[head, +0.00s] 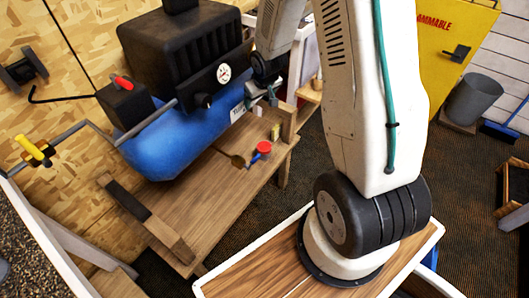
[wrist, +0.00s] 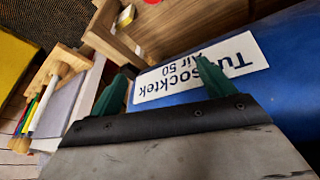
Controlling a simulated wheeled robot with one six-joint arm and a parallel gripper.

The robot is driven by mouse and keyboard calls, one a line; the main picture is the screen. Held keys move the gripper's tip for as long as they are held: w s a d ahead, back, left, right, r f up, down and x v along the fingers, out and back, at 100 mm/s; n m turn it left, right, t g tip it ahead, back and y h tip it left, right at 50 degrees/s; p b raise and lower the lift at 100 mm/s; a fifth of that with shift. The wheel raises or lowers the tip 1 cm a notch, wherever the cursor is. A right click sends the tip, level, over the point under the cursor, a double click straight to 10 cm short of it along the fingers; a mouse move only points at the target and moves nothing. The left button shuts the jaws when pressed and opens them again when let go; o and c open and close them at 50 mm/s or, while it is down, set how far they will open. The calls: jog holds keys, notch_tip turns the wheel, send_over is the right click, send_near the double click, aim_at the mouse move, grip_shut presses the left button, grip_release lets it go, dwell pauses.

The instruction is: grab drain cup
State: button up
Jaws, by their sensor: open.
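No thing can be named the drain cup with certainty. A small red round piece (head: 263,147) with a blue part beside it sits on the wooden bench (head: 205,205), in front of the blue compressor tank (head: 165,145). A brown, flat-ended piece (head: 238,161) lies just left of it. In the wrist view, only a red edge (wrist: 152,2) shows at the top. My gripper (wrist: 160,88) is open and empty, its two green fingers apart in front of the tank's white label (wrist: 195,72). In the head view my gripper (head: 261,92) is at the tank's right end, beyond the red piece.
A small yellow block (head: 276,131) stands by the bench's raised wooden end (head: 288,122); it also shows in the wrist view (wrist: 126,16). The black compressor motor (head: 180,45) rises above the tank. A yellow cabinet (head: 450,45) and grey bin (head: 472,98) stand right.

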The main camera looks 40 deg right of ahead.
jog(key=d+f, duration=0.1)
jog(key=f, duration=1)
jog(key=w+d+f+t, duration=0.1)
jog(key=f, duration=1)
jog(key=d+f+t+y, duration=0.1)
jog(key=f, duration=1)
jog(key=shift+w+d+f, duration=0.2)
jog(key=shift+w, duration=0.15)
jog(key=c, duration=1.1)
